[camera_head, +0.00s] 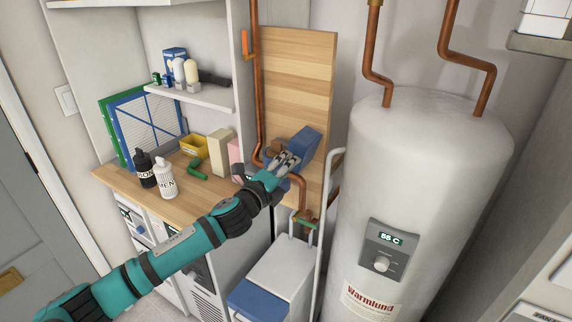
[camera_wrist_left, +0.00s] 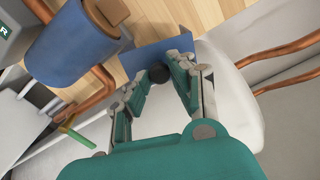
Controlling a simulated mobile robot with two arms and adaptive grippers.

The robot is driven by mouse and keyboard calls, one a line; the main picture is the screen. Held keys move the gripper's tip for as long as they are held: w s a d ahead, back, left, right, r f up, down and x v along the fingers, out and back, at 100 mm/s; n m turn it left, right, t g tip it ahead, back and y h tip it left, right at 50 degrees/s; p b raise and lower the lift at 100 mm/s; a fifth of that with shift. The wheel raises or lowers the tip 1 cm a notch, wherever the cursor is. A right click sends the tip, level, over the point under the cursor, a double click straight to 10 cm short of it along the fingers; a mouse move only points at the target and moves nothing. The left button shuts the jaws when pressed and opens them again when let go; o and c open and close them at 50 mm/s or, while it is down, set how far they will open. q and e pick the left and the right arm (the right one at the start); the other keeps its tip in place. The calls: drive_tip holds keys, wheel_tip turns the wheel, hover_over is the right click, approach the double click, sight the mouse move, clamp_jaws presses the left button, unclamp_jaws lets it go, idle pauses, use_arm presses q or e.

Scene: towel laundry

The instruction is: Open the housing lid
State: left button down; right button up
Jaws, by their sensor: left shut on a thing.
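In the head view a blue housing part (camera_head: 305,141) sits tilted in front of the wooden board. My left gripper (camera_head: 285,162) is right at it and covers part of it. In the left wrist view a flat blue panel, which looks like the lid (camera_wrist_left: 143,58), lies beyond the fingers, with a round black knob (camera_wrist_left: 158,74) in front of it. The left gripper (camera_wrist_left: 162,78) is shut on the black knob. A curved blue body (camera_wrist_left: 68,47) is to the left. How far the lid stands open is hard to tell. My right gripper is not in view.
Copper pipes (camera_head: 257,80) run down beside the wooden board (camera_head: 300,70). A large white water heater (camera_head: 430,180) stands close on the right. The wooden counter (camera_head: 125,185) on the left holds bottles and boxes. A white unit with a blue top (camera_head: 258,300) is below.

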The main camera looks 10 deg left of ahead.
use_arm(q)
drive_tip(key=c, duration=1.2)
unclamp_jaws()
drive_tip(key=shift+o, duration=0.2)
drive_tip(key=v, duration=1.2)
drive_tip(key=shift+f, duration=0.1)
